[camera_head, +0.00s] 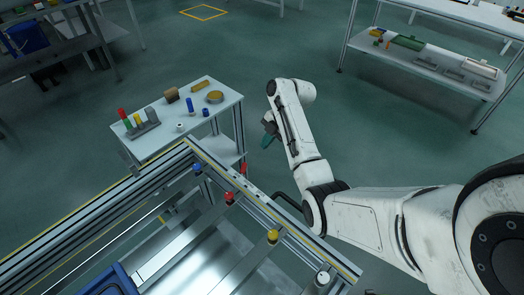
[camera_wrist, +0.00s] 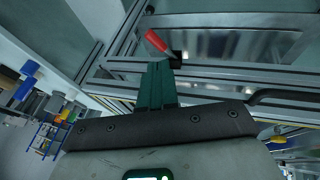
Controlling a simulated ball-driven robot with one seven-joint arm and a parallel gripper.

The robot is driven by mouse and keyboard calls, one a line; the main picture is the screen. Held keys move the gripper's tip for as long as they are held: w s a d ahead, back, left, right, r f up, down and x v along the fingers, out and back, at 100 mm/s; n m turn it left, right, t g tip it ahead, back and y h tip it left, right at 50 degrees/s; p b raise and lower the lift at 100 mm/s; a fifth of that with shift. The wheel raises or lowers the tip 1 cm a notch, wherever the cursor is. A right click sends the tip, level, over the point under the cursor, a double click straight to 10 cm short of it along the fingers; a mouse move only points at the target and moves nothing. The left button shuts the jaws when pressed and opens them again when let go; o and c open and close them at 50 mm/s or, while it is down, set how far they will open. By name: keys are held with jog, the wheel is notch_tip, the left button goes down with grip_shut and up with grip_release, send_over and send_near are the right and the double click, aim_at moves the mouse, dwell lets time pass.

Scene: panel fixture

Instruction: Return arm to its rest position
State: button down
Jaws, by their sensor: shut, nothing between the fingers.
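My gripper (camera_head: 267,139) shows in the head view at the end of my white arm, over the floor to the right of the small side table. In the wrist view its green fingers (camera_wrist: 157,68) are closed together with nothing between them. The forearm hangs down and bends away from the panel fixture's corner. A red handle (camera_wrist: 156,40) on the fixture shows just past the fingertips in the wrist view; I cannot tell how far apart they are.
The fixture frame (camera_head: 95,222) fills the lower left, with blue (camera_head: 197,168), red (camera_head: 229,197) and yellow (camera_head: 272,236) knobs. The side table (camera_head: 165,125) holds several small parts. A shelved bench (camera_head: 430,67) stands at upper right. Open floor (camera_head: 400,135) lies between.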

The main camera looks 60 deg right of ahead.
jog(key=shift+s+d+r, duration=0.15)
jog(key=shift+d+r, duration=0.1)
jog(key=shift+r, duration=0.35)
